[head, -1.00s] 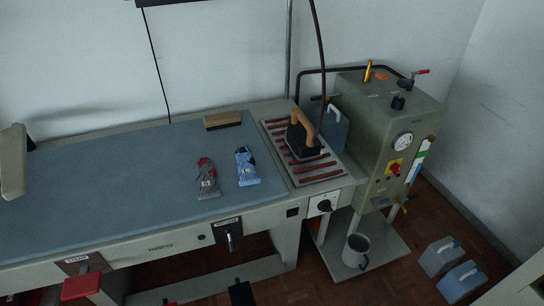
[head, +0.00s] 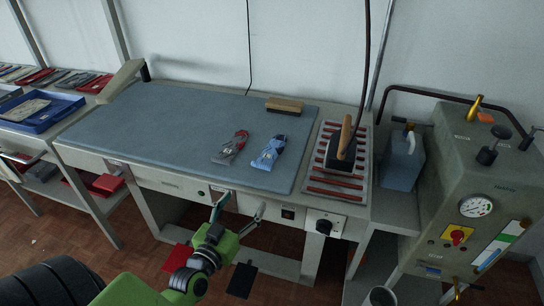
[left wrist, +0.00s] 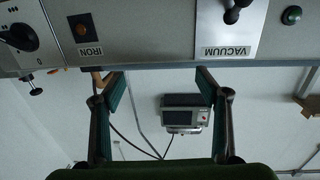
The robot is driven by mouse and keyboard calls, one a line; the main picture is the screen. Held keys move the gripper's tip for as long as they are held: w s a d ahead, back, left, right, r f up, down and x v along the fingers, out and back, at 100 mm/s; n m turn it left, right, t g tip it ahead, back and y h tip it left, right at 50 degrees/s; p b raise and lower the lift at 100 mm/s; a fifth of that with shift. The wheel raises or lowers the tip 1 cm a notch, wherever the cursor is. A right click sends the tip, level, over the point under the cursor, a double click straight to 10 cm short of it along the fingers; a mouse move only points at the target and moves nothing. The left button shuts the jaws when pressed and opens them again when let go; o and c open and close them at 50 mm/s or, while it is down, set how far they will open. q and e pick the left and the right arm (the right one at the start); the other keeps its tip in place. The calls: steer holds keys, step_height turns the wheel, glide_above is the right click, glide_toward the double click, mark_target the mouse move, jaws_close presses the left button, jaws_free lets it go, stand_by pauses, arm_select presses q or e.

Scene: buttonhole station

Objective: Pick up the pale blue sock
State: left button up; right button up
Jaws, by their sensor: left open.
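The pale blue sock (head: 268,152) lies flat on the blue-grey ironing surface (head: 170,125), with dark marks at its far end. A grey sock with red parts (head: 231,147) lies just left of it, apart from it. My left gripper (head: 239,208) is open and empty, in front of the table's front panel, nearer to me than both socks. In the left wrist view the open fingers (left wrist: 160,88) have nothing between them, and the socks do not show. My right gripper is in no view.
A wooden-backed brush (head: 285,105) lies behind the socks. An iron (head: 342,147) stands on a red-striped rest to the right, with its cord rising. The front panel carries a vacuum control (left wrist: 232,14) and a dial (head: 324,227). A boiler unit (head: 478,185) stands at the right.

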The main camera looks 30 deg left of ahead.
mark_target(260, 167)
arm_select(q)
steer(key=w+r, duration=0.1)
steer(key=w+a+r, duration=0.1)
steer(key=r, duration=0.1)
steer(key=shift+w+a+t, duration=0.1)
steer(key=shift+w+t, duration=0.05)
steer(key=shift+t, duration=0.15)
steer(key=w, duration=0.3)
steer(key=w+p, duration=0.1)
steer(key=w, duration=0.1)
steer(key=shift+w+a+f, duration=0.2)
steer(key=shift+w+a, duration=0.15)
steer(key=shift+w, duration=0.35)
steer(key=w, duration=0.5)
steer(key=shift+a+f, duration=0.1)
steer(key=shift+a, duration=0.3)
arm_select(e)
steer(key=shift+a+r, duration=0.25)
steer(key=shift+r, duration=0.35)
arm_select(q)
steer(key=shift+c, duration=0.4)
steer(key=c, duration=0.9)
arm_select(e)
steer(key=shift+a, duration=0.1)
